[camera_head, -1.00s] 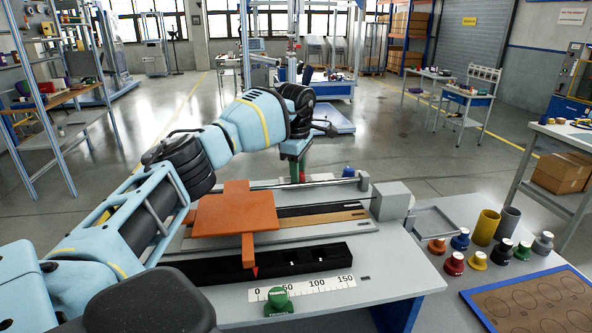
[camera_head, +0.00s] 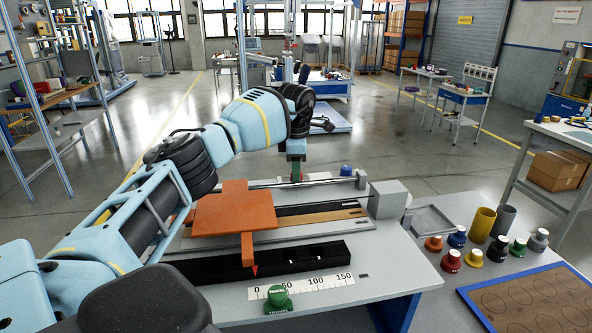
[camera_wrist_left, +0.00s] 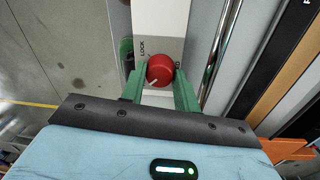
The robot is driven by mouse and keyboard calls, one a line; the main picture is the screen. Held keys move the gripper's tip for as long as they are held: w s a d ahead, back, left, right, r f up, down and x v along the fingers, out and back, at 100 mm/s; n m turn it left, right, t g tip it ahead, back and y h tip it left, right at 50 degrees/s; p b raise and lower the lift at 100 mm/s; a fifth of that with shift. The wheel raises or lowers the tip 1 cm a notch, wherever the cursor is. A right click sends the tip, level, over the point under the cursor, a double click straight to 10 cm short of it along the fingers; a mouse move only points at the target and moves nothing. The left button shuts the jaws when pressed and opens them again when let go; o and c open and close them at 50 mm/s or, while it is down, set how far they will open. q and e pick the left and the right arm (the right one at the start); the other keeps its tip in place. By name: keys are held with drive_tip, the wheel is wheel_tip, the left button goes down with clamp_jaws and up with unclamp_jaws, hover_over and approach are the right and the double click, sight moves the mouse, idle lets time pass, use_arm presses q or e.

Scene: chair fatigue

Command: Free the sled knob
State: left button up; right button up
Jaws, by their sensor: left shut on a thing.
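The sled is an orange plate (camera_head: 235,214) on the bench fixture in the head view. Its orange pointer arm reaches down to the low end of a 0 to 150 scale (camera_head: 300,287). A round red knob (camera_wrist_left: 160,69) with a white pointer line sits on a pale block marked LOCK (camera_wrist_left: 148,22) in the left wrist view. My left gripper (camera_wrist_left: 159,82) has its green fingers shut on the knob from both sides. In the head view my left gripper (camera_head: 296,170) is at the fixture's far edge, and the knob is hidden there. My right gripper is not in view.
A green button labelled TRAVEL (camera_head: 278,298) stands at the bench's front. A grey block (camera_head: 388,198) ends the rail on the right. Several coloured knobs, a yellow cup (camera_head: 481,225) and a brown board (camera_head: 530,300) are on the right.

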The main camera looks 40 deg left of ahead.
use_arm(q)
drive_tip(key=o, duration=1)
drive_tip(key=shift+s+d+r+b, duration=0.15)
drive_tip(key=shift+r+b, duration=0.1)
drive_tip(key=shift+r, duration=1.7)
drive_tip(key=shift+s+r+b, duration=0.1)
drive_tip(key=shift+r+b, duration=0.1)
drive_tip(key=shift+r, duration=1.75)
drive_tip(key=shift+f, duration=0.1)
